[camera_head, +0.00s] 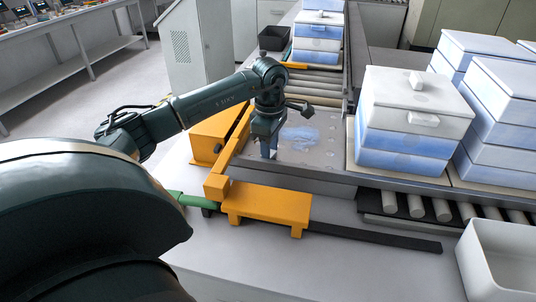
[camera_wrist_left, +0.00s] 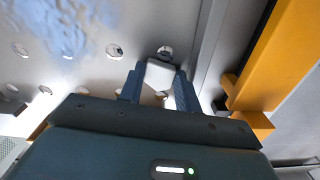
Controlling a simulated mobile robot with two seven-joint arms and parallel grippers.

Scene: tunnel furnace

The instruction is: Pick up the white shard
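The white shard (camera_wrist_left: 160,74) is a small pale block, seen in the left wrist view between the two fingers of my left gripper (camera_wrist_left: 160,88). The fingers meet its sides with no clear gap. In the head view my left gripper (camera_head: 268,150) points down at the left part of the perforated metal plate (camera_head: 318,157), next to the orange rail. The shard is mostly hidden by the fingers there, and I cannot tell whether it touches the plate. My right gripper is not in view.
A blue translucent patch (camera_head: 299,137) lies on the plate, right of the gripper. An orange bracket (camera_head: 268,203) stands close in front, and an orange rail left. White-and-blue boxes (camera_head: 415,105) stand at right. A white bin (camera_head: 497,265) is at lower right.

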